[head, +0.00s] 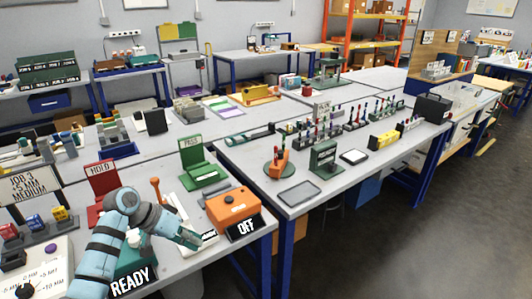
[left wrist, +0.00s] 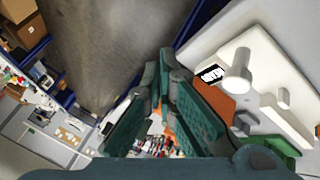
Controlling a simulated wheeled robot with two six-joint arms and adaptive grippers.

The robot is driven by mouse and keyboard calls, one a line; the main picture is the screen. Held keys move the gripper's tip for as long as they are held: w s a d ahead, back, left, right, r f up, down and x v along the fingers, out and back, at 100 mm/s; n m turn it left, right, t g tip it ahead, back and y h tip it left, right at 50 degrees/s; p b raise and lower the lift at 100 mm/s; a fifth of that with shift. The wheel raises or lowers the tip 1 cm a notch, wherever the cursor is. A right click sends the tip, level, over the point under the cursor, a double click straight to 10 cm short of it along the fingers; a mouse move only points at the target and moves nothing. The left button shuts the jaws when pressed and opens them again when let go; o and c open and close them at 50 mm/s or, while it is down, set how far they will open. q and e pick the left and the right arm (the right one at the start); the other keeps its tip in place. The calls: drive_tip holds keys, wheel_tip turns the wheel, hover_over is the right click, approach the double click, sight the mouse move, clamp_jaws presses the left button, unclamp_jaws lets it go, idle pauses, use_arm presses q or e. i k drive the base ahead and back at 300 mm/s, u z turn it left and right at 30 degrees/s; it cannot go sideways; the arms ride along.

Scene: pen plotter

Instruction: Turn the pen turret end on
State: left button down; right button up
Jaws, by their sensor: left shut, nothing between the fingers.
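The likely pen turret is an orange block with upright pens (head: 279,163) on a round green base, on the right-hand table in the head view. I cannot tell its exact facing. My left gripper (head: 192,240) reaches in from the lower left, over the near table's front part, left of the orange box (head: 231,205) with the dark OFF sign (head: 244,227). It is well apart from the turret. In the left wrist view the left gripper (left wrist: 170,115) shows its two green finger pads, with nothing held. My right gripper is not in view.
A green stand (head: 323,158), a grey tray (head: 299,192) and racks of pens (head: 325,128) stand around the turret. A green PASS stand (head: 200,165) and a red HOLD stand (head: 100,183) stand behind my left arm. A gap separates the two tables.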

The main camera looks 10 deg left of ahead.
sight(274, 172)
drive_tip(key=i, duration=1.55)
